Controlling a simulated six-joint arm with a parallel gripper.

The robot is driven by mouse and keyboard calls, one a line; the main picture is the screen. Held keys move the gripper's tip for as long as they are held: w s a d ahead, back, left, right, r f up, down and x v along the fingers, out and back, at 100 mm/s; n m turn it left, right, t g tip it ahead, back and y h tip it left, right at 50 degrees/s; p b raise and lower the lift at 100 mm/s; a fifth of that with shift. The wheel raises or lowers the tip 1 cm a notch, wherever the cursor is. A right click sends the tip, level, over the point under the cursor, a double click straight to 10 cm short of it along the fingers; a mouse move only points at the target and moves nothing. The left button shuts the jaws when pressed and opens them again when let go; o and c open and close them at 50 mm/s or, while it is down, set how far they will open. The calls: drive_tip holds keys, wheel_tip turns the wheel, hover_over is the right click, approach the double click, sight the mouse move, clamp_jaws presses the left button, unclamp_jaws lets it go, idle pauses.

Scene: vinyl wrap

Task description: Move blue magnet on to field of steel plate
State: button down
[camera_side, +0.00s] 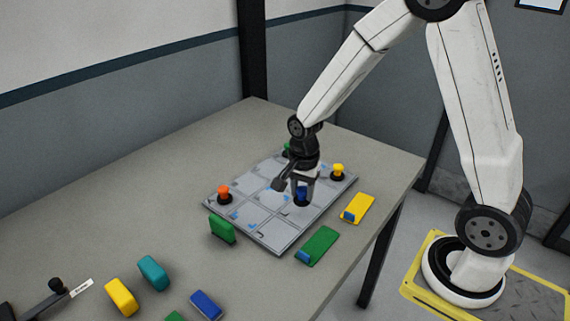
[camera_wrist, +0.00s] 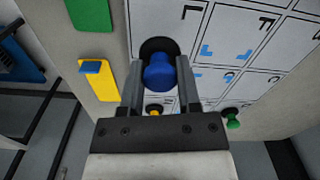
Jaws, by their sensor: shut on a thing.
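The blue magnet (camera_side: 301,194) has a blue knob and a dark round base. It is at the right part of the grey steel plate (camera_side: 262,228), which is divided into marked fields. In the wrist view the blue magnet (camera_wrist: 159,73) is between the two fingers of my gripper (camera_wrist: 160,88). My gripper (camera_side: 302,187) is shut on the blue knob from above. The magnet's base appears at or just above the plate; I cannot tell whether it touches. The fingers partly hide the knob in the side view.
An orange magnet (camera_side: 223,192), a yellow magnet (camera_side: 338,170) and a green magnet (camera_side: 287,149) stand on the plate. Several coloured blocks lie at the front. The table's left is clear.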

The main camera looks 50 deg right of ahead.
sight(300, 200)
drive_tip(key=shift+w+f, duration=0.25)
drive_tip(key=shift+f, duration=1.6)
drive_tip(key=shift+f, duration=0.2)
drive_tip(key=shift+c, duration=1.6)
unclamp_jaws()
drive_tip(key=shift+r, duration=0.2)
drive_tip(key=shift+r, duration=6.05)
